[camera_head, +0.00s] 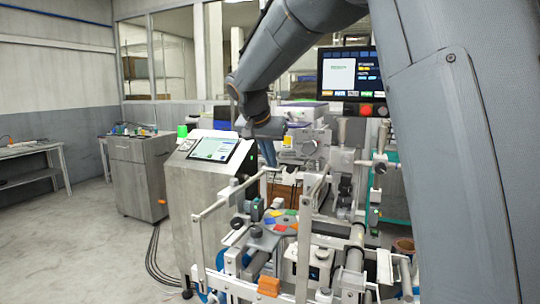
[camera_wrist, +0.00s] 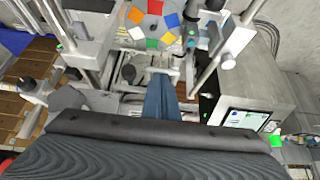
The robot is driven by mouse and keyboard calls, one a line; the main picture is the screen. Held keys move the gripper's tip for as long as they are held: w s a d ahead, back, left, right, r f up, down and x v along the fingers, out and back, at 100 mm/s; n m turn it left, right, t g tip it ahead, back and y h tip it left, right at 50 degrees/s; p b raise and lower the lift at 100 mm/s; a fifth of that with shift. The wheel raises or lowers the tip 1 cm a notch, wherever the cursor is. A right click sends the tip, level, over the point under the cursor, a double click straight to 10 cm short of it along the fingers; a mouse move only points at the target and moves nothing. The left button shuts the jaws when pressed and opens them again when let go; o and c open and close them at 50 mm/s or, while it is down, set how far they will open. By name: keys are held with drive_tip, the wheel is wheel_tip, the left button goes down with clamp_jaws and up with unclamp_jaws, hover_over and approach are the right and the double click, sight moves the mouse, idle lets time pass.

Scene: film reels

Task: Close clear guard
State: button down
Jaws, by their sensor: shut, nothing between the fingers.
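The clear guard is hard to make out. Pale metal bars (camera_head: 228,206) stand around the front of the machine and look like its frame, but I cannot tell the clear pane's edges or its exact angle. My gripper (camera_head: 268,155) hangs point down above the back of this frame, left of the machine's middle. In the wrist view its blue-grey fingers (camera_wrist: 160,98) are together with nothing between them. I cannot tell whether the fingertips touch a bar. A disc with coloured patches (camera_head: 280,224) sits inside the machine and also shows in the wrist view (camera_wrist: 152,20).
A grey cabinet with a tilted touch screen (camera_head: 215,149) stands left of the machine. A monitor (camera_head: 348,72) is behind it. Posts and rods (camera_wrist: 236,45) crowd the space around the gripper. A metal cabinet (camera_head: 140,170) and bench (camera_head: 35,165) are farther left, with open floor before them.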

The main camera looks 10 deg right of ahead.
drive_tip(key=shift+f, duration=0.35)
